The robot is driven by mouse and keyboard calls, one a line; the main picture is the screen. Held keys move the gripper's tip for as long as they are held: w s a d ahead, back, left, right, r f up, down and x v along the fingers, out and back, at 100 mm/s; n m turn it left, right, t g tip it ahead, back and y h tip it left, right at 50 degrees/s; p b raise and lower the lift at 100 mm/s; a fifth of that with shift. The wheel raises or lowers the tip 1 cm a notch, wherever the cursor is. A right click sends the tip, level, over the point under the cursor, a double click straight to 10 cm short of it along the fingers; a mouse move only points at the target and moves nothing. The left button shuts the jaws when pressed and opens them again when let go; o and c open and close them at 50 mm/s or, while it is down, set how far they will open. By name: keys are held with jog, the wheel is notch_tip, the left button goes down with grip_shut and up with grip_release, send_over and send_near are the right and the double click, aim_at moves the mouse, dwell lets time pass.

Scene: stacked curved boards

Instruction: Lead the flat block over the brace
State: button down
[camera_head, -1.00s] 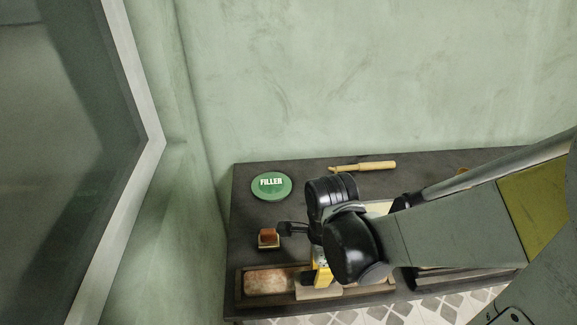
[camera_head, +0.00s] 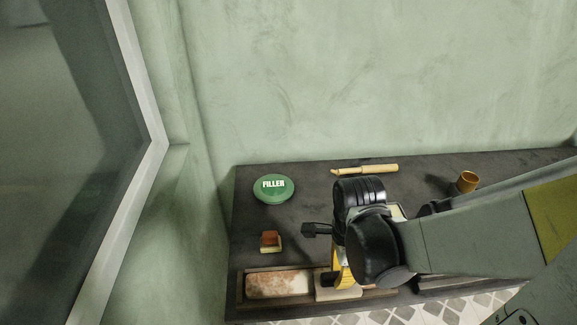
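The pale flat block (camera_head: 350,293) lies at the right part of a long mottled pink-and-white piece, which appears to be the brace (camera_head: 275,285). The brace lies lengthwise in a shallow dark wooden frame (camera_head: 240,293) along the table's front edge. Its left part is bare, and its right part is hidden by the block and my arm. My gripper (camera_head: 336,278) points down at the block, with a yellow part and a dark finger showing at its top. It appears shut on the block, though my wrist hides most of the grip.
A small red-brown and cream block (camera_head: 271,242) sits on the dark table (camera_head: 250,220) behind the frame. A wall borders the left.

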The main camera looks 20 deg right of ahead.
jog(key=shift+s+d, duration=0.25)
jog(key=shift+d, duration=0.6)
jog(key=shift+s+d+r, duration=0.1)
jog(key=shift+s+d, duration=0.15)
jog(key=shift+d, duration=0.5)
jog(key=shift+s+d+r, duration=0.1)
jog(key=shift+s+d, duration=0.1)
jog(key=shift+d, duration=0.5)
jog(key=shift+s+d+f, duration=0.1)
jog(key=shift+s+d, duration=0.1)
jog(key=shift+d, duration=0.55)
jog(key=shift+s+d+f, duration=0.1)
jog(key=shift+s+d, duration=0.1)
jog(key=shift+d, duration=0.5)
jog(key=shift+s+d+r, duration=0.1)
jog(key=shift+s+d, duration=0.15)
jog(key=shift+d, duration=0.5)
jog(key=shift+s+d, duration=0.2)
jog(key=shift+d, duration=0.55)
